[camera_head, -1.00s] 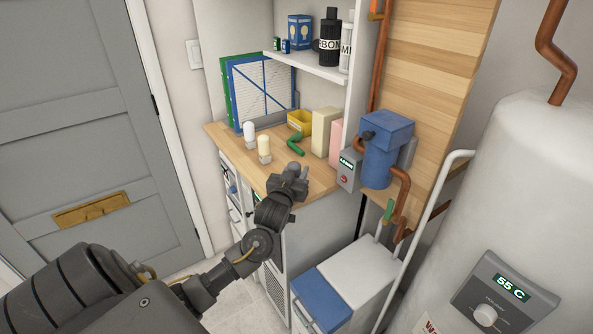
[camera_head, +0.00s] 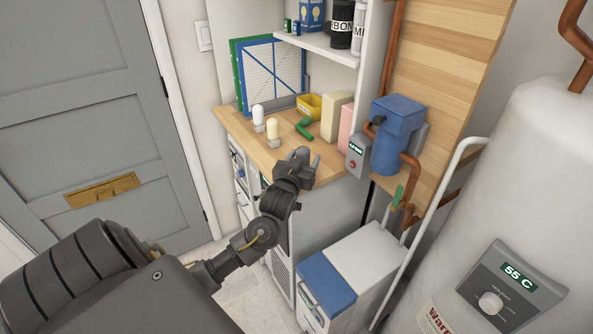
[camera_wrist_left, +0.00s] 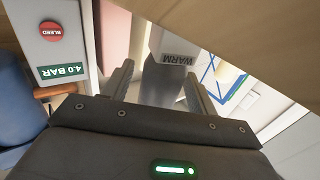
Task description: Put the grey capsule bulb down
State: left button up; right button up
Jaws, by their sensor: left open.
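My left gripper (camera_head: 305,160) is open at the front edge of the wooden counter (camera_head: 236,124). In the left wrist view, which is upside down, a capsule bulb with a dark grey dome (camera_wrist_left: 163,82) is between the two spread fingers (camera_wrist_left: 160,85). Its pale base carries a WARM label and meets the wood at the top of that view. I cannot tell whether the fingers touch it. In the head view the gripper mostly hides this bulb. A white bulb (camera_head: 258,113) and a cream bulb (camera_head: 272,128) stand upright farther left. My right gripper is out of view.
A green elbow pipe (camera_head: 304,128), a yellow bin (camera_head: 309,106), a cream box (camera_head: 335,115) and a pink box (camera_head: 346,130) stand on the counter behind the gripper. A grey gauge box (camera_head: 357,157) and blue canister (camera_head: 393,135) are close on the right. Counter space left is clear.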

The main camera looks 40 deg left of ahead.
pick_arm(q)
jog(key=b+v, duration=0.1)
jog(key=v, duration=0.9)
jog(key=shift+s, duration=0.25)
